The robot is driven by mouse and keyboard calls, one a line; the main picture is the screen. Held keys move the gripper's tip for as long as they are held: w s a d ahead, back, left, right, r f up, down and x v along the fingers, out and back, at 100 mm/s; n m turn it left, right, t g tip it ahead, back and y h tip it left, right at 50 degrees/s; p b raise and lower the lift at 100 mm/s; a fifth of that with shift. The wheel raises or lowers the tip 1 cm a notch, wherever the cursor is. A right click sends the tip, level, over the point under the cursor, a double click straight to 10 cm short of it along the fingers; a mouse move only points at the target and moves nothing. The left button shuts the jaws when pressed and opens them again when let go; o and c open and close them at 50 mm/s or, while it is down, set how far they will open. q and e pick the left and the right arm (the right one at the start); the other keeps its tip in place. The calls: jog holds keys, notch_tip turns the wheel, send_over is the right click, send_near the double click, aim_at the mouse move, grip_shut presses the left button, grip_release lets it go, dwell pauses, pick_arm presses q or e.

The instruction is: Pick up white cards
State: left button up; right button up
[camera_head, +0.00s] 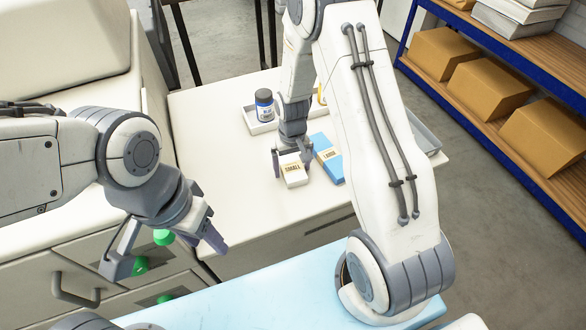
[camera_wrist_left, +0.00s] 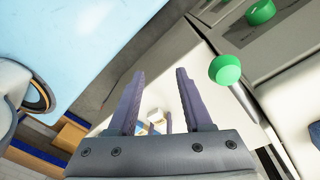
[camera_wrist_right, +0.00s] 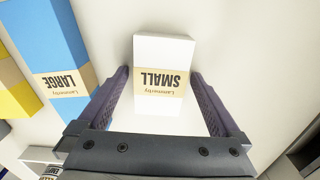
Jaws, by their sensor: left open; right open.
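The white cards are a white pack with a tan band reading SMALL (camera_head: 292,172), lying on the white counter. In the right wrist view the white pack (camera_wrist_right: 163,57) lies partly between the fingers. My right gripper (camera_head: 290,156) is open around the near part of the pack, with a gap on each side; it also shows in the right wrist view (camera_wrist_right: 160,100). My left gripper (camera_head: 170,255) is open and empty in front of the drawers, away from the cards; its fingers show in the left wrist view (camera_wrist_left: 158,100).
A blue pack labelled LARGE (camera_head: 325,157) lies beside the white one, with a yellow pack (camera_wrist_right: 14,92) beyond it. A dark jar (camera_head: 264,105) stands in a white tray (camera_head: 250,122). The counter's left part is clear. Brown boxes (camera_head: 490,92) fill shelves at right.

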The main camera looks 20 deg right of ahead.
aim_at(294, 168)
jog(key=c, duration=1.4)
jog(key=shift+r, duration=0.1)
jog(key=shift+r, duration=0.4)
jog(key=r, duration=0.3)
jog(key=shift+s+d+r+b, duration=0.2)
jog(key=shift+s+r+b, duration=0.1)
jog(key=shift+r+b, duration=0.1)
jog(key=s+d+r, duration=0.1)
jog(key=s+r, duration=0.1)
jog(key=s, duration=0.1)
jog(key=s+d+r, duration=0.2)
jog(key=s, duration=0.1)
jog(key=s+d+r+b, duration=0.1)
jog(key=s+r, duration=0.1)
jog(key=s, duration=0.2)
jog(key=shift+s+d+r, duration=0.1)
jog(key=shift+d+r, duration=0.05)
jog(key=shift+d, duration=0.1)
